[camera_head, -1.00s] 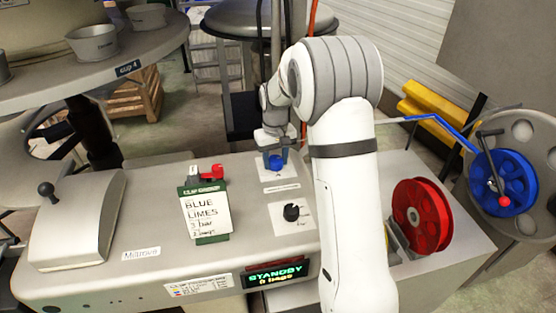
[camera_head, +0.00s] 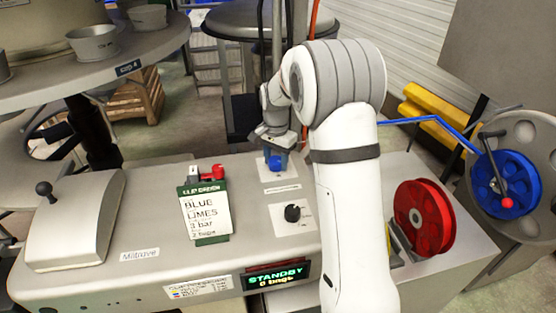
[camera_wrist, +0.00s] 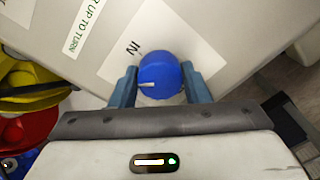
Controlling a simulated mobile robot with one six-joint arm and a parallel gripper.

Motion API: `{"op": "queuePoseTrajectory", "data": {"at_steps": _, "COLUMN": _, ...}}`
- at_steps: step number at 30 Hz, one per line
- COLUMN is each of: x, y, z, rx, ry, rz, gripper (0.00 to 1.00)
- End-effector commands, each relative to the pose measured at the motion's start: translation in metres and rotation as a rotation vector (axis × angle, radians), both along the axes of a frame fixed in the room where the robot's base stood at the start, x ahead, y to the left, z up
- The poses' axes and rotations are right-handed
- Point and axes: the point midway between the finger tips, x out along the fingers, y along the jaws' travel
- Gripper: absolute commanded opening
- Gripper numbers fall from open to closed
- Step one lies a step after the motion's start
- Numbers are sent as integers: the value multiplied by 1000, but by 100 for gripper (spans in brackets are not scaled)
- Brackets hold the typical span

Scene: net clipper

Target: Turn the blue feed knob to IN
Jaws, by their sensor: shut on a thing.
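The blue feed knob (camera_wrist: 160,78) sits on a white label plate (camera_wrist: 190,30) in the wrist view. The printed word IN shows just above and left of it. A white pointer line on the knob points left. My gripper (camera_wrist: 160,88) has its blue fingers on both sides of the knob, shut on it. In the head view the knob (camera_head: 276,163) shows at the back of the grey machine top, with my gripper (camera_head: 277,152) over it. The knob's far side and the rest of the label are partly hidden.
A black knob (camera_head: 292,213) stands nearer the front. A green-framed card (camera_head: 207,212) reading BLUE LIMES stands to the left, with a red part on top. A STANDBY display (camera_head: 277,276) is on the front. A red reel (camera_head: 423,218) and blue reel (camera_head: 505,185) are at the right.

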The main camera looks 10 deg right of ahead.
Motion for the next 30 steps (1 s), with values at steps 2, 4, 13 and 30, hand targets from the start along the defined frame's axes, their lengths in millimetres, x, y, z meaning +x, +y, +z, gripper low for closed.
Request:
{"op": "queuePoseTrajectory", "data": {"at_steps": 2, "x": 3, "y": -1, "z": 3, "rx": -1, "ry": -13, "rz": -71, "gripper": 19}}
{"op": "queuePoseTrajectory", "data": {"at_steps": 4, "x": 3, "y": -1, "z": 3, "rx": -1, "ry": -13, "rz": -138, "gripper": 19}}
{"op": "queuePoseTrajectory", "data": {"at_steps": 13, "x": 3, "y": -2, "z": 3, "rx": 0, "ry": -13, "rz": -418, "gripper": 19}}
{"op": "queuePoseTrajectory", "data": {"at_steps": 30, "x": 3, "y": -3, "z": 4, "rx": 1, "ry": -13, "rz": -757, "gripper": 19}}
